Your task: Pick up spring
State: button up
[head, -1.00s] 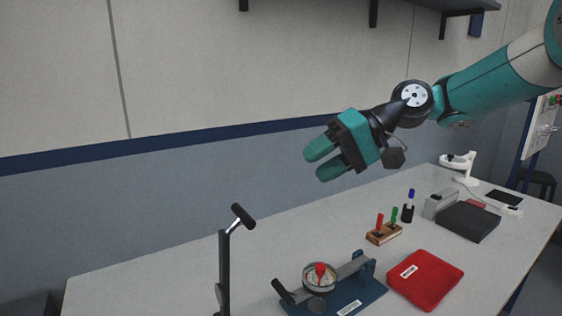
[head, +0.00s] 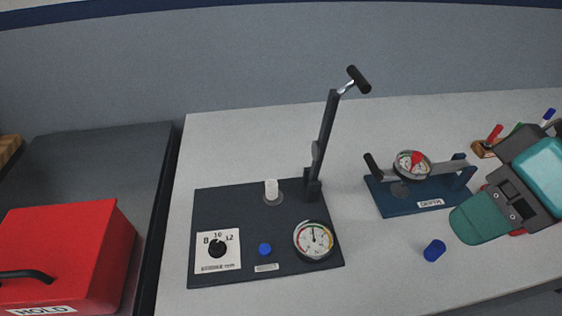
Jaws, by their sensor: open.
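I cannot make out a coiled spring for certain in the head view. A small white upright cylinder (head: 271,188) stands on a round base on the dark test plate (head: 228,270), in front of the lever post. A short blue cylinder (head: 434,250) stands apart on the pale table. My gripper (head: 482,216) is at the right edge, above the table and to the right of the blue cylinder. It is open, with one teal finger clear and the other hidden. I see nothing held in it.
The test plate carries a dial gauge (head: 314,240), a blue button (head: 265,249), a knob panel (head: 217,250) and a tall lever (head: 326,135). A blue depth fixture (head: 412,206) stands right of it. A red HOLD box (head: 62,258) is at the left.

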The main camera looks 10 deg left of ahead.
aim_at(275, 192)
jog(key=z, duration=1.45)
jog(key=k, duration=1.25)
jog(key=u, duration=2.3)
jog(key=i, duration=0.5)
